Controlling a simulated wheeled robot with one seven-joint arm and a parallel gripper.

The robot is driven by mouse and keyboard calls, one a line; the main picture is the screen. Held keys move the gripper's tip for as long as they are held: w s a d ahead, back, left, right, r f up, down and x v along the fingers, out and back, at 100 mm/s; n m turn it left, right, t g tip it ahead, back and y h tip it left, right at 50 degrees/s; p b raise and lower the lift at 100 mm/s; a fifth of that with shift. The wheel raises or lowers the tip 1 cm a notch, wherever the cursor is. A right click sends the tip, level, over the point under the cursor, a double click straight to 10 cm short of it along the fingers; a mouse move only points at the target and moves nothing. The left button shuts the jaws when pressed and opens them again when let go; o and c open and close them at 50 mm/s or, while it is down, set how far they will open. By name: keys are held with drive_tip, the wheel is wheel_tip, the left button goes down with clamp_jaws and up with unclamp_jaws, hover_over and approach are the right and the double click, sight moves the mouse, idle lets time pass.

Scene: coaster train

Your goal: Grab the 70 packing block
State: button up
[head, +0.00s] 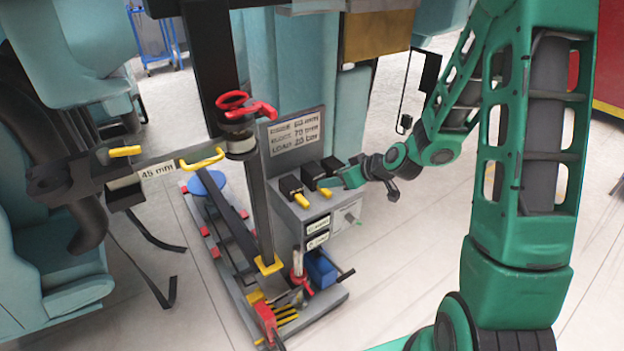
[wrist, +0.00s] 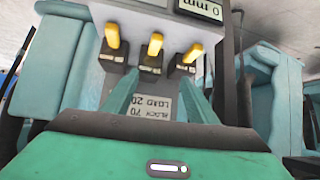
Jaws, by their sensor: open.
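Three black blocks with yellow handles stand in a row on top of a grey cabinet (head: 350,217): the left block (head: 290,186), the middle block (head: 311,172) and the right block (head: 333,164). The wrist view also shows the left (wrist: 113,57), middle (wrist: 150,66) and right (wrist: 182,70) blocks in its own row. Their small labels are unreadable, so I cannot tell which is the 70 block. My gripper (wrist: 160,82) is open and empty, its fingers pointing toward the row. In the head view my gripper (head: 347,178) is beside the right block.
A sign (head: 294,132) behind the blocks reads block 70 mm and load 20. A post with a red handwheel (head: 233,100) rises to the left. A bar marked 45 mm (head: 158,170) crosses further left. Several tools and a blue box (head: 321,268) lie below; open floor is at right.

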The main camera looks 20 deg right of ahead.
sight(314, 170)
drive_tip(key=w+t, duration=0.1)
drive_tip(key=w+a+f, duration=0.1)
drive_tip(key=w, duration=0.1)
drive_tip(key=w+f+t, duration=0.1)
drive_tip(key=shift+w+a+f+m+t, duration=0.1)
drive_tip(key=shift+w+a+m+t, duration=0.2)
drive_tip(key=shift+w+a+m, duration=0.1)
drive_tip(key=shift+w+d+f+m+t, duration=0.1)
drive_tip(key=shift+w+f+m+t, duration=0.15)
drive_tip(key=shift+w, duration=0.2)
drive_tip(key=shift+w+d+f+m+t, duration=0.1)
drive_tip(key=shift+w+m+t, duration=0.05)
drive_tip(key=shift+w+t, duration=0.25)
drive_tip(key=x, duration=0.5)
drive_tip(key=shift+f+x, duration=0.15)
drive_tip(key=shift+x, duration=1.2)
drive_tip(key=shift+f+x, duration=0.1)
drive_tip(key=shift+x, duration=1.25)
drive_tip(key=shift+d, duration=0.1)
clamp_jaws()
